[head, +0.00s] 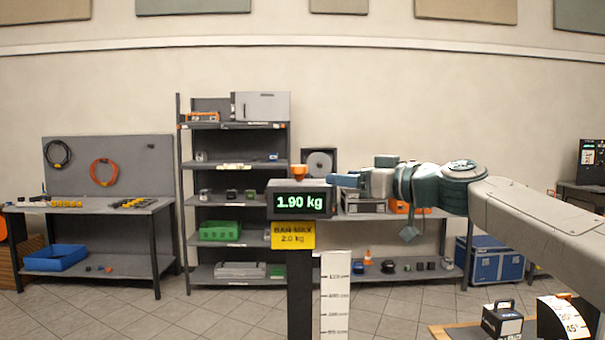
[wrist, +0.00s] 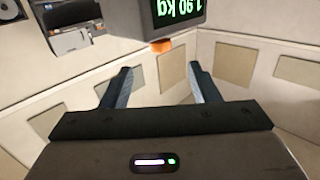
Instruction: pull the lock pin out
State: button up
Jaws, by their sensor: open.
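An orange knob (head: 299,170), which looks like the lock pin's head, stands on top of a dark box with a green 1.90 kg readout (head: 301,200). My gripper (head: 335,181) is just right of the knob in the head view, its fingers pointing left, apart from the knob. In the wrist view the open, empty fingers (wrist: 160,68) point toward the orange knob (wrist: 161,46), which shows beyond and between the fingertips. The readout appears upside down there. The pin's shaft is hidden.
A yellow "BAR MAX 2.0 kg" label (head: 293,235) hangs under the readout box, on a dark post (head: 300,300) beside a white scale strip (head: 334,295). Shelves (head: 236,187) and a workbench (head: 90,207) are behind.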

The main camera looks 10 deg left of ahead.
aim_at(305, 168)
jog(key=p+x, duration=0.2)
jog(key=x, duration=0.2)
jog(key=p+x, duration=0.3)
jog(key=x, duration=0.1)
jog(key=r+p+x, duration=0.1)
jog(key=p+x, duration=0.1)
jog(key=x, duration=0.2)
jog(key=shift+a+r+p, duration=0.1)
jog(key=shift+a+p, duration=0.1)
jog(key=shift+p, duration=0.1)
jog(key=shift+w+a, duration=0.35)
jog(key=shift+a, duration=0.15)
